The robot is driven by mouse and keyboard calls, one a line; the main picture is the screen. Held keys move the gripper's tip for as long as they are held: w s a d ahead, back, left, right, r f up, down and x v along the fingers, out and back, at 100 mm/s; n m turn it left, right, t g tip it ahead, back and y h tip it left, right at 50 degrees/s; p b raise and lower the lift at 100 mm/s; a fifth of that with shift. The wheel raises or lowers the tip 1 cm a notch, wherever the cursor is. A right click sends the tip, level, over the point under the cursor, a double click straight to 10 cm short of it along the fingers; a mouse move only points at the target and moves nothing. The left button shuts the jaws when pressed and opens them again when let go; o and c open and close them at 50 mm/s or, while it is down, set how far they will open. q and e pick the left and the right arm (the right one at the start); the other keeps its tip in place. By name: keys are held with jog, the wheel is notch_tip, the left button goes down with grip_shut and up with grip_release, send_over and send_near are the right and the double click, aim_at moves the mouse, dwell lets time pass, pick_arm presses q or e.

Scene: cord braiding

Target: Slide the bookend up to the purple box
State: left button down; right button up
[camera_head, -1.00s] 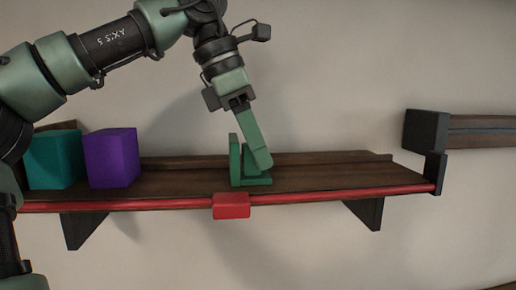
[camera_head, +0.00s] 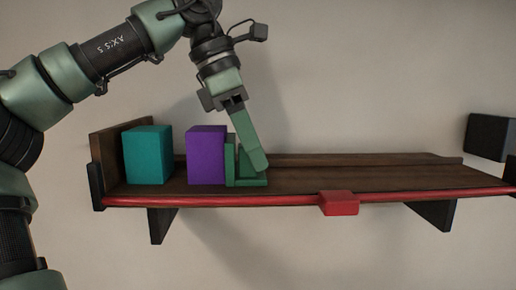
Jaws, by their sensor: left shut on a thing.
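The green bookend (camera_head: 230,164) stands upright on the wooden shelf (camera_head: 340,182), its flat foot pointing right. The purple box (camera_head: 206,156) stands just left of it. The bookend's upright plate meets the box's right edge in the picture, with no gap visible. My left gripper (camera_head: 255,164) reaches down from above and is shut on the bookend, just right of its upright plate. The bookend's similar green makes the exact contact hard to see. My right gripper is not in view.
A teal box (camera_head: 147,155) stands left of the purple box, with a gap between them. A wooden end panel (camera_head: 106,154) closes the shelf's left end. A red rail with a red block (camera_head: 338,203) runs along the front edge. The shelf right of the bookend is clear.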

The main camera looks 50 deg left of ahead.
aim_at(240, 145)
pick_arm(q)
jog(key=shift+s+f, duration=0.1)
jog(key=shift+f, duration=0.1)
jog(key=shift+w+d, duration=0.3)
jog(key=shift+w, duration=0.15)
jog(key=c, duration=1)
grip_release()
jog(key=shift+a+r, duration=0.1)
jog(key=shift+s+r, duration=0.1)
jog(key=shift+a+r, duration=0.1)
jog(key=shift+r, duration=0.25)
jog(key=v, duration=0.6)
jog(key=shift+s, duration=0.1)
jog(key=shift+s+r, duration=0.15)
jog(key=shift+r, duration=0.25)
jog(key=shift+a, duration=0.1)
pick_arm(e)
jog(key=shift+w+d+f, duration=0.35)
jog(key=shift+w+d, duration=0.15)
